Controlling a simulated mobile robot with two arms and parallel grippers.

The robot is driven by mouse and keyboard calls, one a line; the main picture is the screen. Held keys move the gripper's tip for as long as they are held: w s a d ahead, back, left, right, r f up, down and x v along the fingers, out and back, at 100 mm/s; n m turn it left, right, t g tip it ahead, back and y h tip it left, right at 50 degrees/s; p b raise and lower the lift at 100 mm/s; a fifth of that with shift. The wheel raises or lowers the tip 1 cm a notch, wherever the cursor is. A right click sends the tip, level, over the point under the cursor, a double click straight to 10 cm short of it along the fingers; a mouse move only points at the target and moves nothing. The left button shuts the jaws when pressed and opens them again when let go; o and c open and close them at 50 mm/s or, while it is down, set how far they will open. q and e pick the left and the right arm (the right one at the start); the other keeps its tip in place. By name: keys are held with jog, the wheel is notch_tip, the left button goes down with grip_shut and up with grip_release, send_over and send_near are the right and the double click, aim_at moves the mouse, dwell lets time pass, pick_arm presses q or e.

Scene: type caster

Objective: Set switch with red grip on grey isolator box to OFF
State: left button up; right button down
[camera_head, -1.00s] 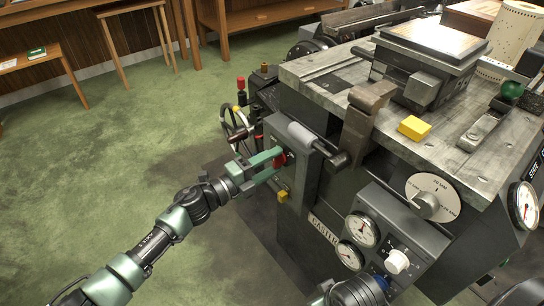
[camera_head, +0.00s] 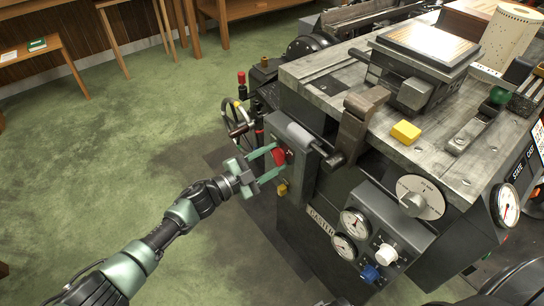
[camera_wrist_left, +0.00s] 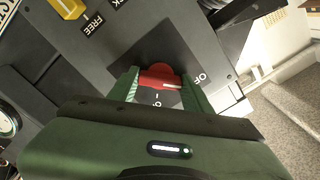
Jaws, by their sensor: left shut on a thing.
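The grey isolator box (camera_head: 298,178) is on the left front of the dark machine. Its switch has a red grip (camera_head: 279,156), which also shows in the left wrist view (camera_wrist_left: 160,76). My left gripper (camera_head: 278,161) reaches the box from the left and is shut on the red grip, one finger on each side. In the left wrist view, a pale mark on the grip points right, towards a partly hidden label (camera_wrist_left: 200,79) that begins with "O". Another label below the grip is mostly hidden by my gripper. My right gripper is not in view.
A yellow knob (camera_head: 282,189) sits just below the switch. A grey cylinder lever (camera_head: 306,139) juts out beside the box. A handwheel (camera_head: 236,117) stands behind. Dials and knobs fill the panel (camera_head: 385,235) at right.

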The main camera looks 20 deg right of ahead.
pick_arm(q)
jog(key=shift+f+n, duration=0.1)
jog(key=shift+n, duration=0.2)
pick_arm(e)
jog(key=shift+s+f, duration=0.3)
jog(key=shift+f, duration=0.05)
pick_arm(q)
jog(key=o, duration=1.4)
jog(key=shift+c, duration=0.2)
jog(key=shift+a, duration=0.1)
jog(key=p+v, duration=0.1)
jog(key=v, duration=0.6)
jog(key=shift+a+p, duration=0.3)
jog(key=shift+p, duration=0.05)
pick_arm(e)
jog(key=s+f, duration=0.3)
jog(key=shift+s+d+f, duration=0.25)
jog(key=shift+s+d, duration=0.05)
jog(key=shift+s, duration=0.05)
pick_arm(q)
jog(key=shift+s, duration=0.1)
